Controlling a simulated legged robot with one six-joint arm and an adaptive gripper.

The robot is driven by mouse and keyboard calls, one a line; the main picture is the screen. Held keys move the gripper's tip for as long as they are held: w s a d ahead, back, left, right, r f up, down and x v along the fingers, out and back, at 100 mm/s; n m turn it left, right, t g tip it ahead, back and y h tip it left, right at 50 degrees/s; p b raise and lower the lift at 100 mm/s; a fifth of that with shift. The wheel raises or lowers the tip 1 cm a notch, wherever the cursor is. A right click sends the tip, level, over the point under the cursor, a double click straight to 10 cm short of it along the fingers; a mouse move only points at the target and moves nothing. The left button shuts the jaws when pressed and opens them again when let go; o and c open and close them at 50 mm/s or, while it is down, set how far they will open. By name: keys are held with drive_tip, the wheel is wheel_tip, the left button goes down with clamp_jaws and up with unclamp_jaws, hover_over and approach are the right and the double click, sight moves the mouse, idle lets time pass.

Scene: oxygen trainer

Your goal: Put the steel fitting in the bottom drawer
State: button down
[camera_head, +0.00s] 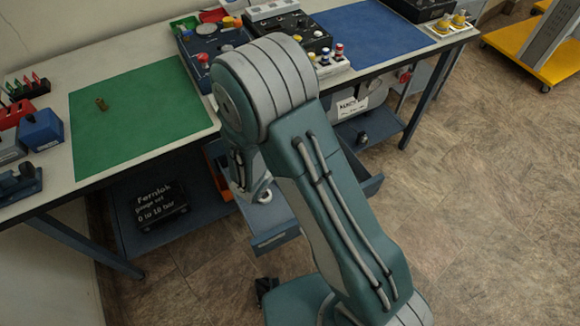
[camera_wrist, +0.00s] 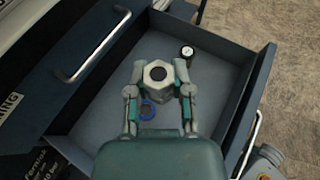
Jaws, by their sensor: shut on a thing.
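The steel fitting (camera_wrist: 157,76), a hexagonal metal piece with a dark round bore, sits between the fingers of my gripper (camera_wrist: 160,67) in the wrist view. My gripper is shut on it, above the inside of an open drawer (camera_wrist: 208,112). The drawer has a grey floor, dark blue walls and a bar handle on its front. A closed front with a bar handle (camera_wrist: 92,48) lies beside it at the upper left.
A blue ring (camera_wrist: 148,109) and a small black round piece with a pale face (camera_wrist: 187,52) lie in the drawer. A green mat (camera_head: 140,125) with a small brass piece (camera_head: 101,104) is on the bench. A black box (camera_head: 158,207) stands on the shelf below. Open floor lies right.

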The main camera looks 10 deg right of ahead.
drive_tip(key=s+f+m+g+h, duration=0.3)
drive_tip(key=s+f+m+g, duration=0.2)
drive_tip(key=s+f, duration=0.6)
drive_tip(key=w+d+f, duration=0.2)
drive_tip(key=w, duration=0.1)
drive_tip(key=w+d+f, duration=0.5)
drive_tip(key=f, duration=0.1)
drive_tip(key=shift+w+d, duration=0.25)
drive_tip(key=shift+w, duration=0.15)
drive_tip(key=shift+w+d+f, duration=0.15)
drive_tip(key=shift+w+f, duration=0.15)
drive_tip(key=shift+f, duration=0.15)
drive_tip(key=f, duration=0.3)
drive_tip(key=shift+w+f+h, duration=0.15)
drive_tip(key=shift+w+h, duration=0.05)
drive_tip(key=shift+h, duration=0.1)
drive_tip(key=shift+d+f, duration=0.1)
